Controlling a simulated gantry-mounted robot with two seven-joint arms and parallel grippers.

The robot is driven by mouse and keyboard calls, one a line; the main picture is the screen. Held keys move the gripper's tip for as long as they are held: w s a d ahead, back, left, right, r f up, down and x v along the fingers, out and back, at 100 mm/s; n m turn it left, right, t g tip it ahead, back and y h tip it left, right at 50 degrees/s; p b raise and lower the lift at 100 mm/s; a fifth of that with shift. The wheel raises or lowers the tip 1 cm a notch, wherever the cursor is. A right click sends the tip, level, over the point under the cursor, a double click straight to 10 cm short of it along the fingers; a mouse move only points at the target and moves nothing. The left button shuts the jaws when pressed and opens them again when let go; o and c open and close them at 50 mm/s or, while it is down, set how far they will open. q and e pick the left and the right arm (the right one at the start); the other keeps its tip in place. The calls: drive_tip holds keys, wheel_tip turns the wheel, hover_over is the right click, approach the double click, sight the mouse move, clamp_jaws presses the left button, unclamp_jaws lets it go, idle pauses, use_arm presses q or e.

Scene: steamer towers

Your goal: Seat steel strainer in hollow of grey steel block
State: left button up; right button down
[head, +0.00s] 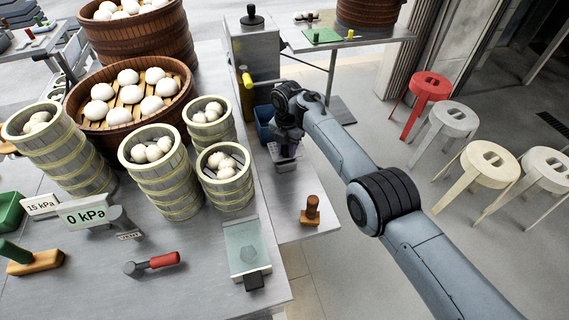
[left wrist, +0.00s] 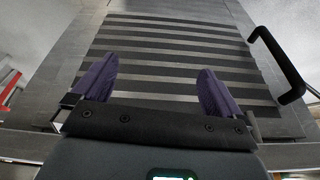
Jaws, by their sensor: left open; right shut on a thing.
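My right gripper (head: 286,156) reaches in from the right in the head view, pointing down over the small side table. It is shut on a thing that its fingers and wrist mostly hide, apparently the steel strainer. A small grey block (head: 287,167) shows directly under the fingers. Its hollow is hidden, and I cannot tell whether the held thing touches the block. My left gripper (left wrist: 157,72) shows in the left wrist view, with purple fingers wide apart and nothing between them. It is outside the head view.
Bamboo steamer towers (head: 228,180) with buns crowd the steel counter left of the right gripper. A wooden stamp-like thing (head: 310,211) stands at the side table's near end. Stools (head: 490,163) stand right. The left wrist view shows a striped surface (left wrist: 175,50) and black handle (left wrist: 278,62).

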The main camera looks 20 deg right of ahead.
drive_tip(key=shift+f+b, duration=0.35)
drive_tip(key=shift+f, duration=0.05)
drive_tip(key=shift+f+b, duration=0.45)
idle(0.6)
drive_tip(key=shift+f+b, duration=0.35)
drive_tip(key=shift+f, duration=0.05)
drive_tip(key=shift+f, duration=0.2)
idle(0.5)
drive_tip(key=c, duration=0.7)
unclamp_jaws()
drive_tip(key=shift+c, duration=0.2)
drive_tip(key=shift+f, duration=0.1)
